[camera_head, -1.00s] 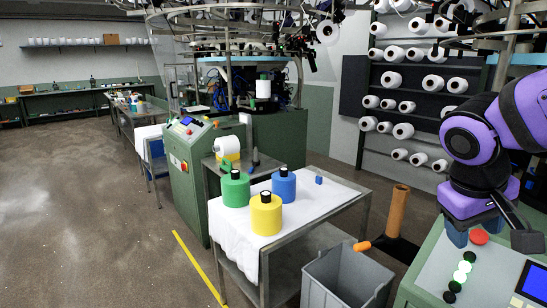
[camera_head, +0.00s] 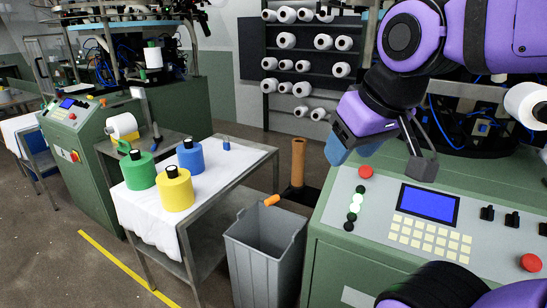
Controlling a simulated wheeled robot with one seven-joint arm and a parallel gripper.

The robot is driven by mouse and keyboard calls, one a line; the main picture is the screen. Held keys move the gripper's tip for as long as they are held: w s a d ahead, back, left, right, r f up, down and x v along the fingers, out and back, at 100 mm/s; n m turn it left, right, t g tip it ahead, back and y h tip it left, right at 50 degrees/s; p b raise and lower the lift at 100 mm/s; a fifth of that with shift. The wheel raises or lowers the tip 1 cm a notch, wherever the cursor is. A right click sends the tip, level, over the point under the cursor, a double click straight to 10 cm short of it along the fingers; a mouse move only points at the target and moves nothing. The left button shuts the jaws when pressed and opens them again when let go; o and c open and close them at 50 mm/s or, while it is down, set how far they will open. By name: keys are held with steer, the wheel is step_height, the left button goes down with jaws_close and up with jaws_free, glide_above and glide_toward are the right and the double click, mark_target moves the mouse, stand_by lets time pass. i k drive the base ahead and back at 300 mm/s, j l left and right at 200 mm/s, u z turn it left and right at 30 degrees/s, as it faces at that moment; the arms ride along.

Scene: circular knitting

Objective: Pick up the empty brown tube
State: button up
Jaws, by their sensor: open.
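A brown tube (camera_head: 298,160) stands upright on a dark base behind the grey bin, right of the white-covered table. It looks bare, with no yarn on it. A short orange cylinder (camera_head: 271,200) lies tilted at the bin's back rim; I cannot tell what it is. My gripper (camera_head: 351,150) hangs under my purple wrist, right of the brown tube and apart from it.
A grey bin (camera_head: 262,265) stands between the table (camera_head: 216,197) and the green control panel (camera_head: 335,212). White cones hang on a dark rack (camera_head: 258,50) behind.

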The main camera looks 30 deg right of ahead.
mark_target(299, 144)
steer(key=i+j+z, duration=0.25)
steer(key=z, duration=0.15)
steer(key=i+j+z, duration=0.45)
steer(key=j+z, duration=0.3)
